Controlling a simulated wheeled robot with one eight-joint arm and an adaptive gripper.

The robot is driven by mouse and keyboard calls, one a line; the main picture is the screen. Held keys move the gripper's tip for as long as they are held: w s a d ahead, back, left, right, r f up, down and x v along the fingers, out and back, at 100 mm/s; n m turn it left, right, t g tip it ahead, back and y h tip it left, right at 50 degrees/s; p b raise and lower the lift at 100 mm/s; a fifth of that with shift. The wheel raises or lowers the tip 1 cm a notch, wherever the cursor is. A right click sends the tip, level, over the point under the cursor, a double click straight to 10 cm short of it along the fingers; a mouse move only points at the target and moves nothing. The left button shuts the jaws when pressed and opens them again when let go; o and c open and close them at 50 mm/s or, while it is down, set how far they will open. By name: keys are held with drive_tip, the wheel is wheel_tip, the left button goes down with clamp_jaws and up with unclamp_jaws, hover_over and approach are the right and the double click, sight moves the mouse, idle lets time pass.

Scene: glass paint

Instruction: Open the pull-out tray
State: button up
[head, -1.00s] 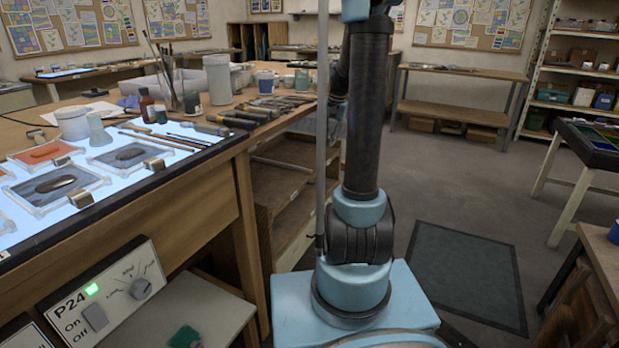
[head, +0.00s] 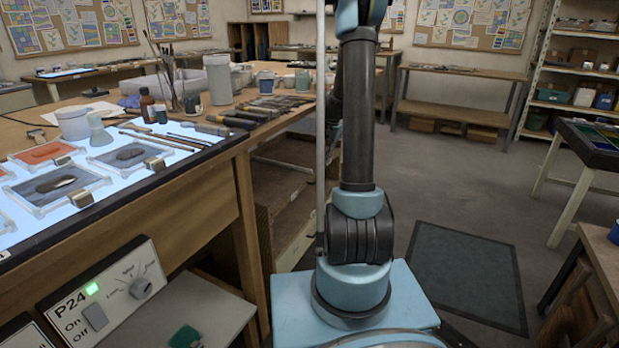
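A pale shelf or tray board (head: 215,305) sits low under the workbench at the left, with a small dark green object (head: 185,337) on it. It may be the pull-out tray; I cannot tell for sure. Wooden tray-like shelves (head: 290,205) also show under the bench's far part, partly hidden behind my arm. My gripper is outside the head view; only my arm's lower links show, in the middle of the picture.
A lit light table (head: 110,185) with glass tiles and brushes tops the left bench. A P24 switch panel (head: 110,290) with a green lamp is below it. A dark mat (head: 465,275) lies on open floor at right.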

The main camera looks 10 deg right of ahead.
sight(320, 178)
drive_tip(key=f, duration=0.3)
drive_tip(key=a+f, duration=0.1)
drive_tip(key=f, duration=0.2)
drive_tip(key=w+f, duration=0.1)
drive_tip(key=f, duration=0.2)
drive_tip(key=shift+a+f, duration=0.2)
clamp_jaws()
